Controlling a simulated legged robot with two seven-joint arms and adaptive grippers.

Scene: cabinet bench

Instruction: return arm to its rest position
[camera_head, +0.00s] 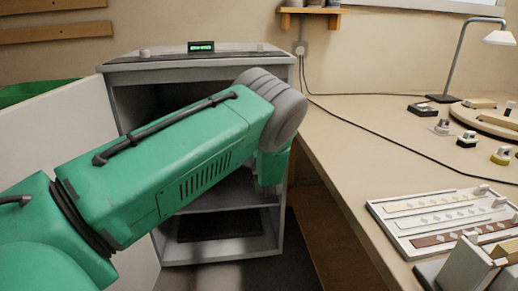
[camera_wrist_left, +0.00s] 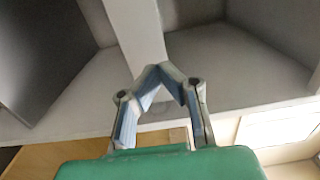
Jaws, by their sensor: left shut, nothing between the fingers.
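My left arm (camera_head: 165,150), green with grey joints, reaches in from the left across the front of the open cabinet (camera_head: 220,65). Its wrist end points down in front of the cabinet's right side, and the gripper itself is hidden in the head view. In the left wrist view my left gripper (camera_wrist_left: 160,72) is shut, its fingertips meeting with nothing between them. Pale grey panels and a light upright strip lie beyond the fingers. My right gripper is in neither view.
The cabinet's pale door (camera_head: 60,135) stands open at the left. A dark flat item (camera_head: 218,225) lies low inside the cabinet. The bench (camera_head: 350,140) at right holds a slotted tray (camera_head: 385,215), small parts and a lamp (camera_head: 465,45). A black cable crosses it.

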